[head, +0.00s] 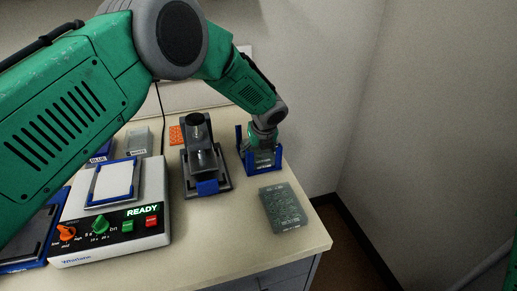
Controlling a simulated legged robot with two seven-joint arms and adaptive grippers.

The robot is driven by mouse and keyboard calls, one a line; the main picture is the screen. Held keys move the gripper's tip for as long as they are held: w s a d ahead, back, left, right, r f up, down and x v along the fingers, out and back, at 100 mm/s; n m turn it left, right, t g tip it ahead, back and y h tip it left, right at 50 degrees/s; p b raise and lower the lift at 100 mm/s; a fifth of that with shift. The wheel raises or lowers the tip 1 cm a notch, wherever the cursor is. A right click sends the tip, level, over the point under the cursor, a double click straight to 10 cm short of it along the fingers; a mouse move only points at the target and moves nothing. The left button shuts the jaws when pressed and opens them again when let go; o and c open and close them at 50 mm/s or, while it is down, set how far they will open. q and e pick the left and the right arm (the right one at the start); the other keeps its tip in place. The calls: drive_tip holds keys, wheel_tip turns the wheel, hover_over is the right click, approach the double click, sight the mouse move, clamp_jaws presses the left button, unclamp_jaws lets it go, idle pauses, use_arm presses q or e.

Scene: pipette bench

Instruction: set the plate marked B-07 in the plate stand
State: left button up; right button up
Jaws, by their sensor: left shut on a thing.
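My left gripper (264,138) reaches down at the blue plate stand (263,168) near the bench's right side. It is shut on a greenish translucent plate (263,156), which sits low between the stand's blue walls. Whether the plate rests on the stand's floor is hidden. The plate's marking is too small to read, so I cannot confirm B-07. Another dark grey-green plate (284,208) lies flat on the bench in front of the stand, with unreadable print on it. My right gripper is not in view.
A white device reading READY (110,222) with a white plate (113,182) on top stands at the left. A dark press-like device (204,160) stands left of the stand. Behind are an orange rack (177,135) and a grey box (138,141).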

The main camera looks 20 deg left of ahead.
use_arm(q)
drive_tip(key=o, duration=1.3)
drive_tip(key=shift+c, duration=0.2)
drive_tip(key=v, duration=1.2)
